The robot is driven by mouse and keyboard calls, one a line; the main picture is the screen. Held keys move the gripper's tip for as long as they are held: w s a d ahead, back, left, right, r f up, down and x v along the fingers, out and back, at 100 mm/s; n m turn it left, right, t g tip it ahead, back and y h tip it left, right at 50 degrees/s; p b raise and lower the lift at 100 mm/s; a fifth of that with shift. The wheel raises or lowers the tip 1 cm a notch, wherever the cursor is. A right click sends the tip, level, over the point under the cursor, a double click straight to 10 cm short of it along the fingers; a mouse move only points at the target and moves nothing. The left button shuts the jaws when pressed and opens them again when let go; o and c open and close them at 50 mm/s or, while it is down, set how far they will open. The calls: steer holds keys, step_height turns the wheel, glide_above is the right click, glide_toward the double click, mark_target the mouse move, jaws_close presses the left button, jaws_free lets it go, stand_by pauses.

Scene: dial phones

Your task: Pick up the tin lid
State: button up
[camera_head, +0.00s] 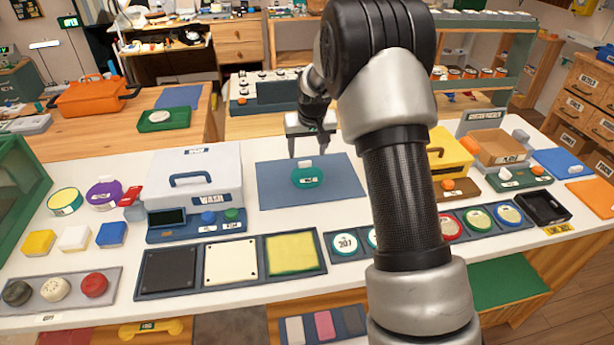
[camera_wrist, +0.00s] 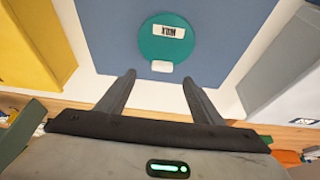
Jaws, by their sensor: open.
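A round teal lid (camera_head: 307,177) with a white label and a small white tab lies on the blue mat (camera_head: 335,190) in the middle of the bench. I take it as the tin lid. In the wrist view the lid (camera_wrist: 166,38) lies just beyond the fingertips, its white tab nearest to them. My gripper (camera_head: 307,154) is open and empty, above the mat and close to the lid's far side. Nothing visible touches the lid.
A white box with a handle (camera_head: 198,178) stands left of the mat. A yellow box (camera_head: 449,158) stands to the right, partly behind my arm. Framed square panels (camera_head: 231,263) and round dials (camera_head: 479,219) line the front. The mat around the lid is clear.

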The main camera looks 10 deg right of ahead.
mark_target(305, 162)
steer(key=x, duration=0.5)
steer(key=shift+a+f+b, duration=0.15)
steer(key=shift+f+b, duration=0.15)
steer(key=shift+f, duration=0.05)
steer(key=c, duration=1.3)
